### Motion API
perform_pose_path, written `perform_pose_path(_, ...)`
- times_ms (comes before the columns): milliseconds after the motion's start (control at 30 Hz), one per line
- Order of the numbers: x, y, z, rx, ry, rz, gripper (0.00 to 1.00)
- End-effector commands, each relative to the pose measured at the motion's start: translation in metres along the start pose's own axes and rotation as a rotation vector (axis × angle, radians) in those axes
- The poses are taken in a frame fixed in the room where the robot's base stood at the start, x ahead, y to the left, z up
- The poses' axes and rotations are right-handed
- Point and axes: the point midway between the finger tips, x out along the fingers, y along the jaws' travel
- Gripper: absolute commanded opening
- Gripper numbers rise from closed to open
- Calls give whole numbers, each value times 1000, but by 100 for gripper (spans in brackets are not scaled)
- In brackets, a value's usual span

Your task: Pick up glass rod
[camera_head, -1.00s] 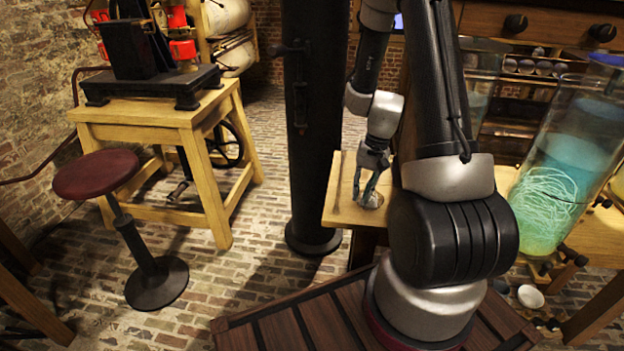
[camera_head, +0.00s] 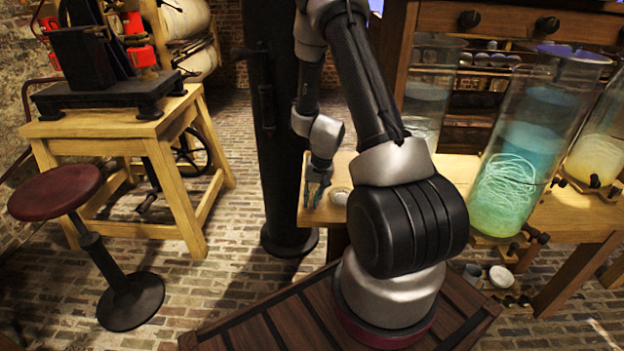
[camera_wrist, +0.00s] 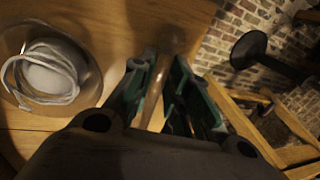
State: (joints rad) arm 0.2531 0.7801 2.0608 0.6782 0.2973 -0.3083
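My gripper (camera_head: 315,190) is low over the left end of the wooden table (camera_head: 375,215), near its edge. In the wrist view, its two green-padded fingers (camera_wrist: 163,75) stand apart. A slim, brownish see-through rod (camera_wrist: 159,82), apparently the glass rod, shows in the gap between them. Its rounded far end lies just beyond the fingertips, near the table edge. I cannot tell whether the pads touch it. The rod's near end is hidden by the gripper body. In the head view I cannot make out the rod.
A round glass dish (camera_wrist: 88,97) with a pale coiled cord stands left of the fingers; it also shows in the head view (camera_head: 340,196). Tall glass jars (camera_head: 530,130) stand on the table's right. A dark column (camera_head: 275,130) rises just left of the table. A stool (camera_head: 55,192) stands farther left.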

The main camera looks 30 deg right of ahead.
Motion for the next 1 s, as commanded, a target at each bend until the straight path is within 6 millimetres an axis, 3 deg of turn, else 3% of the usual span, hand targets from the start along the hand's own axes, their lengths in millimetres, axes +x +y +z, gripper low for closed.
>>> perform_pose_path(67,0,0,0,0,0,0,18)
perform_pose_path(167,0,0,0,0,0,0,0)
perform_pose_path(567,-4,-1,0,-2,2,-1,0)
perform_pose_path(767,-30,-7,-1,-4,3,-2,0)
perform_pose_path(1000,-79,-16,0,-2,4,-1,0)
